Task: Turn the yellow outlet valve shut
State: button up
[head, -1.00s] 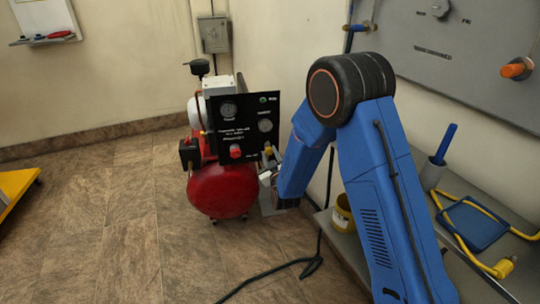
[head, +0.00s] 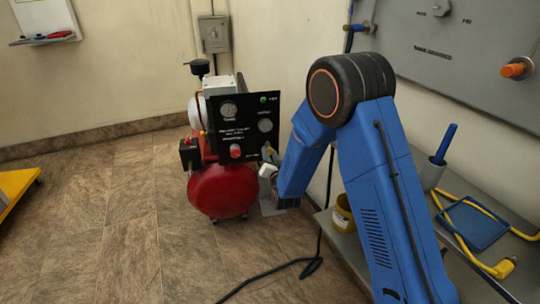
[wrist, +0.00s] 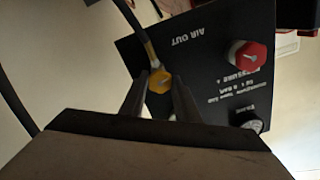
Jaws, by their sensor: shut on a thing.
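The yellow outlet valve (wrist: 160,80) shows in the wrist view on the black panel (wrist: 205,75), below the printed words AIR OUT, which appear upside down. My gripper (wrist: 160,92) has one finger on each side of the valve's yellow handle and is shut on it. In the head view the panel (head: 248,128) stands on the red compressor (head: 221,190). My gripper (head: 267,168) is at the panel's lower right corner there. The valve is mostly hidden in the head view, and its exact handle angle is hard to tell.
A dark hose (wrist: 130,18) runs to the valve. A red knob (wrist: 248,56) and a gauge (wrist: 247,119) sit beside it on the panel. A bench (head: 345,250) with a yellow cup (head: 342,216) stands at right. A black cable (head: 270,277) lies on the floor.

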jog(key=shift+d+f+m, duration=0.1)
jog(key=shift+m, duration=10.4)
jog(key=o, duration=1)
jog(key=shift+o, duration=0.2)
jog(key=shift+s, duration=0.1)
jog(key=v, duration=1.7)
jog(key=shift+s, duration=0.25)
